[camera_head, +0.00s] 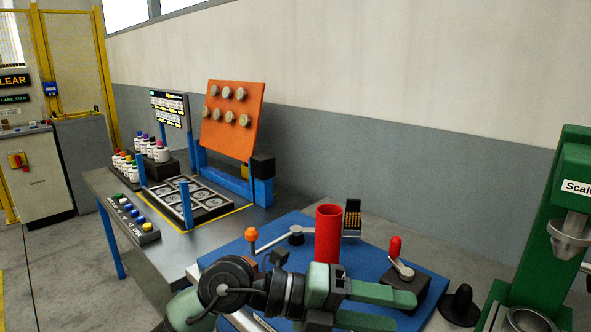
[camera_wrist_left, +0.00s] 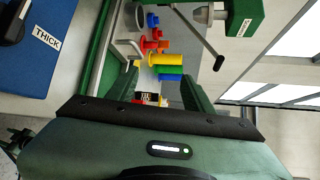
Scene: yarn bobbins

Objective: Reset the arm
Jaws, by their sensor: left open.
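My left arm comes in at the bottom of the head view, with its green left gripper (camera_head: 402,309) pointing right. Its two fingers are apart with nothing between them, low in front of the blue board (camera_head: 222,256). In the left wrist view, the open gripper (camera_wrist_left: 160,88) shows a finger on each side. Yellow (camera_wrist_left: 167,59), blue (camera_wrist_left: 170,76) and red (camera_wrist_left: 150,44) bobbin-like pieces appear beyond the fingers, not gripped. My right gripper is in neither view.
On the board stand a red cylinder (camera_head: 328,235), an orange-knobbed crank (camera_head: 251,234) and a red-handled lever (camera_head: 395,247) close to the gripper. A black cone (camera_head: 462,304) and a green scale stand (camera_head: 548,235) are at right. An orange panel (camera_head: 233,117) stands behind.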

